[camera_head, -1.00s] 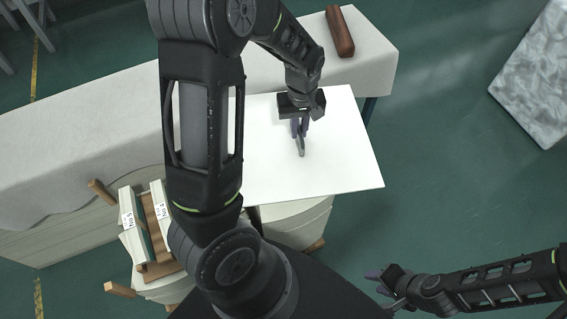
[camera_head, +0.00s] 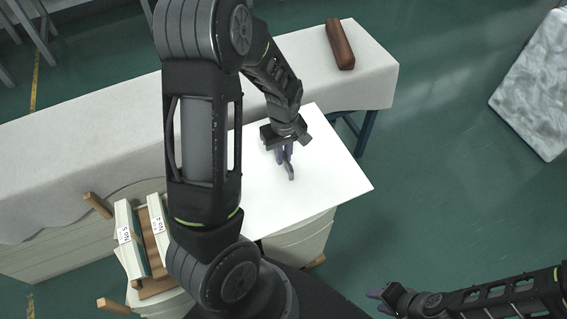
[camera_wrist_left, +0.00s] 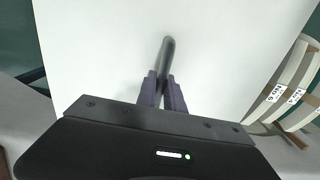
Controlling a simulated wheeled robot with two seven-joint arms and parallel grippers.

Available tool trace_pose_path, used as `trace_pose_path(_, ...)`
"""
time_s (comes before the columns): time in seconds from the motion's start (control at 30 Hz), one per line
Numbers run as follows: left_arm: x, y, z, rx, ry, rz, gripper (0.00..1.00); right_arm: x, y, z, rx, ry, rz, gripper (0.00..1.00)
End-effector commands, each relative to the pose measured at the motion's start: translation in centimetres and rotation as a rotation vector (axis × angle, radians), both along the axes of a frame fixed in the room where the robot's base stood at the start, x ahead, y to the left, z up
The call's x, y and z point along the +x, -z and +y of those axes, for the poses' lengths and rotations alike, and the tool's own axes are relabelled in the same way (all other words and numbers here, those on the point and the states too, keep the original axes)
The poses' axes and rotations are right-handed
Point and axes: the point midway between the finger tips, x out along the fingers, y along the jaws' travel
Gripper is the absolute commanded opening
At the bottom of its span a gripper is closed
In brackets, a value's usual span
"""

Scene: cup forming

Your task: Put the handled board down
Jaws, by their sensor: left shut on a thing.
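The handled board (camera_head: 320,180) is a flat white sheet with a dark grey handle (camera_head: 290,171) standing on its face. My left gripper (camera_head: 285,158) is shut on that handle, and the board hangs below it. In the left wrist view the white board (camera_wrist_left: 110,50) fills most of the picture, and the handle (camera_wrist_left: 167,55) sits between the gripper's fingers (camera_wrist_left: 162,90). In the head view the board overlaps a round cream stand (camera_head: 300,235); I cannot tell whether they touch. My right gripper (camera_head: 380,298) is at the lower right, away from the board, and its jaws are too small to read.
A cloth-covered table (camera_head: 90,155) runs behind, with a brown wooden block (camera_head: 340,44) on it. Labelled white and wooden pieces (camera_head: 140,240) stand at the lower left on another round stand. A grey textured slab (camera_head: 535,95) is at the upper right.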

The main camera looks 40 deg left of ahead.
Motion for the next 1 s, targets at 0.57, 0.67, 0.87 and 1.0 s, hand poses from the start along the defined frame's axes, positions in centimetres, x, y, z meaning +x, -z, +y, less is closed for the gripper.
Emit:
trace_pose_path(0.57,0.1,3.3,0.0,0.000,0.001,0.000,0.00,0.0,0.5,0.0,0.000,0.000,0.000,0.36)
trace_pose_path(0.67,0.1,3.8,0.0,0.000,0.001,-0.004,0.00,0.0,0.5,0.0,0.000,0.000,0.000,0.36)
trace_pose_path(0.87,0.1,3.8,0.0,0.000,0.001,-0.004,0.00,0.0,0.5,0.0,0.000,0.000,0.000,0.36)
trace_pose_path(1.0,0.1,4.1,0.0,0.000,0.001,-0.004,0.00,0.0,0.8,0.0,0.000,0.000,0.000,0.36)
